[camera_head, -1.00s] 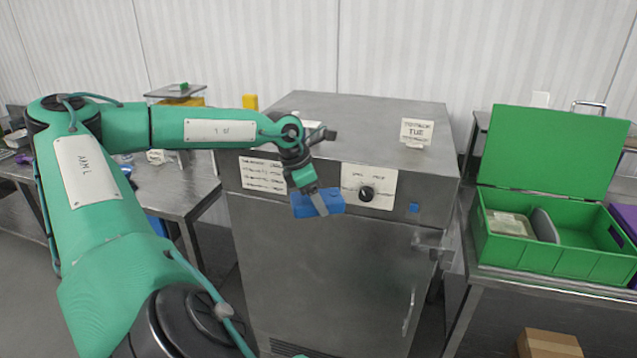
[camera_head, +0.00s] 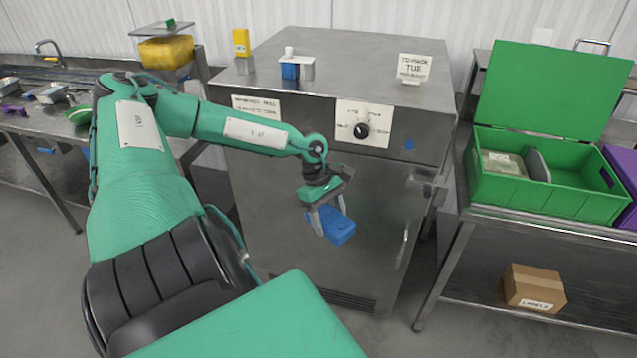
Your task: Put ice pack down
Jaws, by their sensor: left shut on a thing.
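A blue ice pack (camera_head: 341,229) is held in the air in front of the steel cabinet's door. My left gripper (camera_head: 330,226) is shut on it, with a finger showing on its left side. The pack is tilted, and the gripper hides part of it. My right gripper is not in view.
The steel cabinet (camera_head: 300,190) has a dial on its front and small items on top. To the right, an open green crate (camera_head: 545,190) with a divider stands on a steel table (camera_head: 500,215). A cardboard box (camera_head: 533,288) sits on the shelf below.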

